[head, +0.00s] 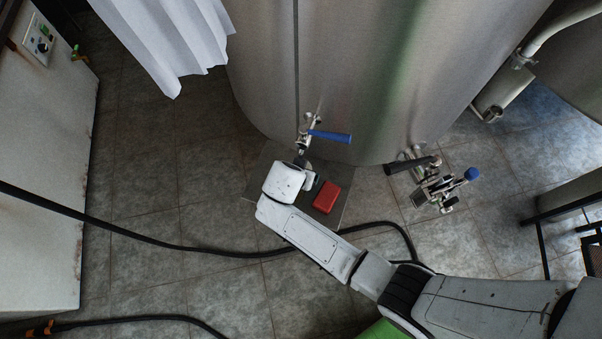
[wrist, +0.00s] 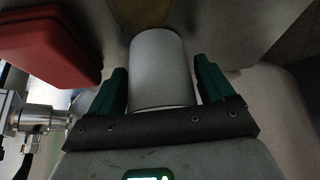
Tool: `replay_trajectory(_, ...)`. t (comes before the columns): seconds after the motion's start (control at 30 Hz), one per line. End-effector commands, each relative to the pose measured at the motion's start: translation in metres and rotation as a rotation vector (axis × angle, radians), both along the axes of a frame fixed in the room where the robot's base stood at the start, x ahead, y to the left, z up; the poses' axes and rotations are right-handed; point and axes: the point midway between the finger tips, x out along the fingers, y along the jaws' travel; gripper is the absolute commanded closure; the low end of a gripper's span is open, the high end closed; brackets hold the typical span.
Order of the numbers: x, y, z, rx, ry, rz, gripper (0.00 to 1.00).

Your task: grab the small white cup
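The small white cup (wrist: 159,65) is in the middle of the wrist view, between the two green fingers of my gripper (wrist: 161,72). A narrow gap shows between the cup and the right finger. The left finger is very close to the cup's side, and I cannot tell whether it touches. The fingers are apart, one on each side of the cup. In the head view my wrist hides the cup and the fingertips, above a grey plate.
A red box (head: 326,197) lies on the grey plate (head: 342,213), beside the cup, and also shows in the wrist view (wrist: 45,45). A valve with a blue handle (head: 330,136) juts from the steel tank (head: 330,60). A dark hose (head: 150,237) crosses the tiled floor.

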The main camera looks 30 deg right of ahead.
Motion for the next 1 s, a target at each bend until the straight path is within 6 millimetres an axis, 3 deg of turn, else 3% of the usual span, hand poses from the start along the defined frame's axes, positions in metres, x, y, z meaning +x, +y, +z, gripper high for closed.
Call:
replay_trajectory(0.53, -0.0001, 0.0001, 0.0003, 0.0, 0.0, 0.001, 0.7)
replay_trajectory(1.0, -0.0003, 0.0001, -0.0003, 0.0, 0.0, 0.001, 0.7)
